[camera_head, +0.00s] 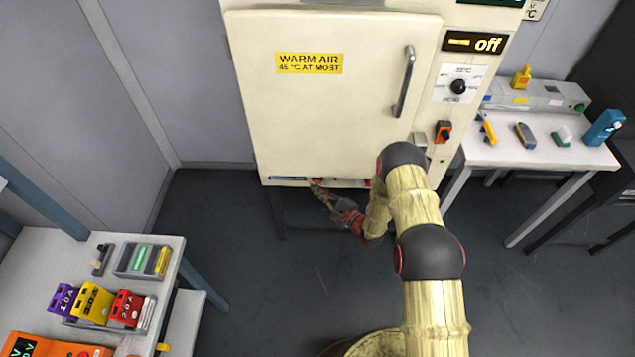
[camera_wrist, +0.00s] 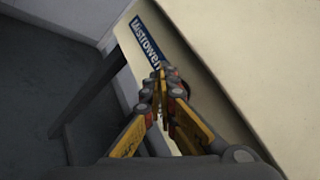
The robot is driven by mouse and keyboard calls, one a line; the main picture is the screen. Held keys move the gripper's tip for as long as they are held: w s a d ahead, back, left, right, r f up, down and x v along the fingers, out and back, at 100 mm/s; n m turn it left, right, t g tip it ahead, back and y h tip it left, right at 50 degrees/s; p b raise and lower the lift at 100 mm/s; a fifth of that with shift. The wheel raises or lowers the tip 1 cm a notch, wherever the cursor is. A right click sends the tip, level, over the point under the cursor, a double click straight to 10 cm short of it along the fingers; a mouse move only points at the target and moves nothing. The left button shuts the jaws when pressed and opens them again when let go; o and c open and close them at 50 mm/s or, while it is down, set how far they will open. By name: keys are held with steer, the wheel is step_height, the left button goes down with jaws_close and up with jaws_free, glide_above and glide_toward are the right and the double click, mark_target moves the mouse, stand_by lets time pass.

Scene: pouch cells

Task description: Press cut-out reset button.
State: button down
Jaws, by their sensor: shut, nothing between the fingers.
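The cream warm-air cabinet (camera_head: 330,110) stands ahead with its door closed, and its display (camera_head: 474,42) reads "off". My gripper (camera_head: 317,186) is shut and empty, with its tips at the cabinet's lower front edge, just below the door. In the wrist view my gripper (camera_wrist: 163,68) has its fingertips together beside the blue name plate (camera_wrist: 146,42) on the cabinet. A small red part (camera_head: 367,183) shows on the strip under the door, to the right of the tips. I cannot tell which part is the cut-out reset button; the fingers may hide it. Contact cannot be told.
The cabinet's right panel has a dial (camera_head: 458,87) and an orange-black switch (camera_head: 443,131). A white table (camera_head: 500,150) with small items stands at the right. A bench (camera_head: 40,245) with coloured blocks stands at the left. The floor between is clear.

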steer(key=s+p, duration=0.1)
steer(key=s, duration=0.4)
steer(key=shift+a, duration=0.1)
stand_by(0.4)
stand_by(0.8)
